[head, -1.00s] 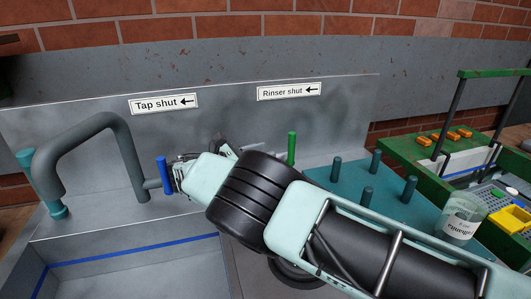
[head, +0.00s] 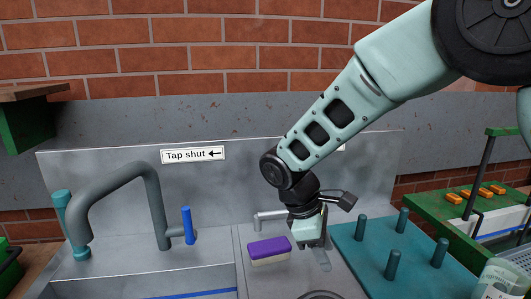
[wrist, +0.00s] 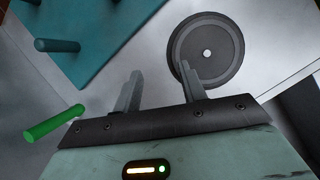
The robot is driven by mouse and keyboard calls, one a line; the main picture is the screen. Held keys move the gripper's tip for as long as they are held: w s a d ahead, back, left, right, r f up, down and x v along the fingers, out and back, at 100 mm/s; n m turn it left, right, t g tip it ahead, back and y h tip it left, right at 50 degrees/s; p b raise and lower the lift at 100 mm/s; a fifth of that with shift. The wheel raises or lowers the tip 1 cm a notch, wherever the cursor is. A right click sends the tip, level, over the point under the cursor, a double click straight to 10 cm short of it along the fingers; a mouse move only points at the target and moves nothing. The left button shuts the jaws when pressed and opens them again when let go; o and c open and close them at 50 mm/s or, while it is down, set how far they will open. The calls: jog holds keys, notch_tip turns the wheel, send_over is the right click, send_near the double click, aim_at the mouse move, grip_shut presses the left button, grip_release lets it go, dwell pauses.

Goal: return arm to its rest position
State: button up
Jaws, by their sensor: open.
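My gripper (head: 322,258) hangs at the end of my raised, bent arm, above the metal counter right of the sink. In the wrist view its two fingers (wrist: 158,82) stand apart with nothing between them. Beyond them the round dark disc of the rinser (wrist: 207,52) lies on the counter. The green lever (wrist: 54,122) is left of the fingers in the wrist view and hidden behind my arm in the head view.
A purple and cream sponge (head: 268,249) lies left of my gripper. A grey tap (head: 150,185) with a blue lever (head: 188,225) stands over the sink.

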jog(key=s+d+r+m+y, duration=0.1)
jog(key=s+r+m+y, duration=0.1)
jog(key=s, duration=0.9)
jog(key=s+d+r+m+y, duration=0.1)
jog(key=s+r+m+y, duration=0.1)
jog(key=s, duration=1)
jog(key=m+y, duration=0.1)
jog(key=m, duration=0.1)
jog(key=shift+r+m+t+p, duration=0.15)
jog(key=shift+m+t+p, duration=0.15)
jog(key=shift+m+p, duration=0.1)
jog(key=shift+d, duration=0.1)
